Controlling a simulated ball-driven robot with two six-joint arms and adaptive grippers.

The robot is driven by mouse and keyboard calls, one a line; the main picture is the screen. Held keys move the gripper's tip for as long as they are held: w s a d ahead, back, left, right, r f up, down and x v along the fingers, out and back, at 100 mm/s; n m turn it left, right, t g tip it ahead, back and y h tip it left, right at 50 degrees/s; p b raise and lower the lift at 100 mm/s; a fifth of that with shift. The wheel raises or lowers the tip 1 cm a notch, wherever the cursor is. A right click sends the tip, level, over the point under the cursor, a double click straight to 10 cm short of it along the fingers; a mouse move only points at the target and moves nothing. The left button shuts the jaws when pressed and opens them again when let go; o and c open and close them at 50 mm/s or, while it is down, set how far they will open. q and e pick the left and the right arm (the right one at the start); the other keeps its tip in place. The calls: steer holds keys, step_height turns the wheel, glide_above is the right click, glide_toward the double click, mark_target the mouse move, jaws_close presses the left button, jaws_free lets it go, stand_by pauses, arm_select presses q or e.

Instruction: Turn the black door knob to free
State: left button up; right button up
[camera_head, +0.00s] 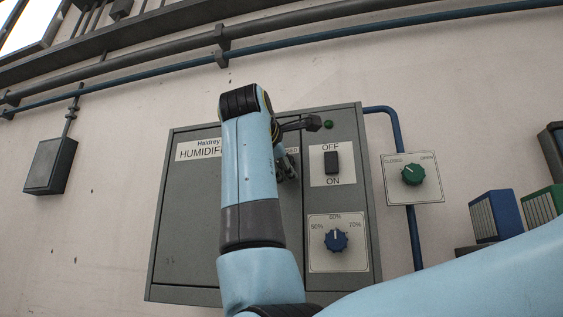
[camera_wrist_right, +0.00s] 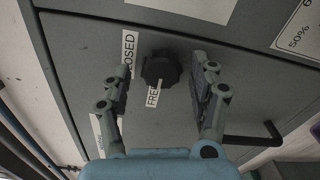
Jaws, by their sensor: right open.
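The black door knob (camera_wrist_right: 161,68) shows in the right wrist view on the grey cabinet door. A CLOSED label (camera_wrist_right: 128,55) is on its left and a FREE label (camera_wrist_right: 153,94) is below it in the picture. My right gripper (camera_wrist_right: 158,72) is open, with one finger on each side of the knob and a visible gap to both. I cannot tell which label the knob points at. In the head view my right gripper (camera_head: 299,148) is at the cabinet front, and my arm hides the knob. My left gripper is not in view.
The grey humidifier cabinet (camera_head: 180,240) carries an OFF/ON switch (camera_head: 332,161) and a blue dial (camera_head: 336,240) right of my arm. A green valve knob (camera_head: 412,174) is on a plate further right. A dark bar handle (camera_wrist_right: 262,137) shows in the wrist view.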

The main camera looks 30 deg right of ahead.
mark_target(283, 122)
steer(key=o, duration=0.3)
steer(key=r, duration=1)
steer(key=shift+w+d, duration=0.25)
steer(key=shift+d, duration=0.05)
steer(key=shift+g+y, duration=0.8)
step_height(283, 122, down, 5)
steer(key=shift+f, duration=0.1)
steer(key=v, duration=0.2)
steer(key=shift+s+a+f, duration=0.1)
steer(key=shift+s+a, duration=0.05)
steer(key=shift+s, duration=0.2)
steer(key=c, duration=0.3)
steer(key=f+b+v, duration=0.2)
steer(key=b+v, duration=0.2)
steer(key=v, duration=0.6)
steer(key=shift+s+a+f+b, duration=0.2)
steer(key=shift+a+f+b, duration=0.05)
steer(key=shift+a+b, duration=0.15)
steer(key=shift+w+f, duration=0.1)
